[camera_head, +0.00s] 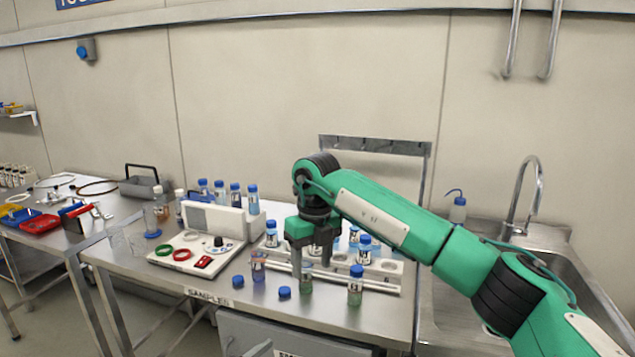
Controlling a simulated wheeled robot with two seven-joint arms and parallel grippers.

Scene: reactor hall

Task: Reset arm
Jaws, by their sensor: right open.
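My right arm, green with black joints, comes in from the lower right and reaches over the metal bench. My right gripper (308,262) points down at the front of the sample rack, with its jaws open. A small uncapped vial with greenish contents (306,284) stands just below and between the fingertips; whether the fingers touch it I cannot tell. The white rack (388,278) holds several blue-capped bottles, partly hidden behind my gripper. My left gripper is not in view.
A capped vial (355,286), an open vial (258,267) and loose blue caps (284,292) stand near the bench front. A white device (198,252) with rings sits left. A sink with a tap (530,200) is right. A wall rail (375,145) stands behind.

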